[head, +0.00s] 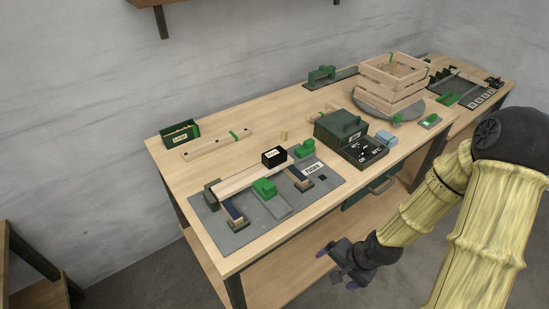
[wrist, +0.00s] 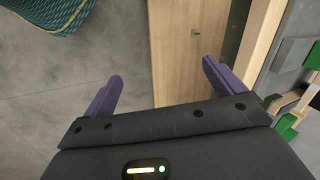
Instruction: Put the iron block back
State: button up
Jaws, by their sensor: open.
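A black block with a pale label (head: 274,157), which looks like the iron block, sits on the grey fixture mat (head: 208,222), at the right end of a pale wooden plank (head: 243,178). Its label is too small to read surely. My gripper (head: 329,266) is low in front of the bench, well apart from the block. In the wrist view its purple fingers (wrist: 162,69) are spread with nothing between them. The block does not show in the wrist view.
A green box (head: 180,133) and a wooden strip (head: 217,145) lie at the bench's back left. A dark green case (head: 341,128) and black control panel (head: 363,151) stand right of the mat. A slatted crate (head: 392,82) is farther right. The bench's front edge lies near my gripper.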

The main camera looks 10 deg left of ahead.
jog(key=s+d+r+n+h, duration=0.1)
jog(key=d+r, duration=0.3)
jog(key=r, duration=0.4)
jog(key=s+d+r+n+h, duration=0.1)
jog(key=d+r+n, duration=0.3)
jog(key=r, duration=0.4)
jog(key=shift+s+d+r+n+t+h, duration=0.15)
jog(key=shift+s+n+t+h, duration=0.2)
jog(key=shift+h, duration=0.55)
jog(key=shift+w, duration=0.1)
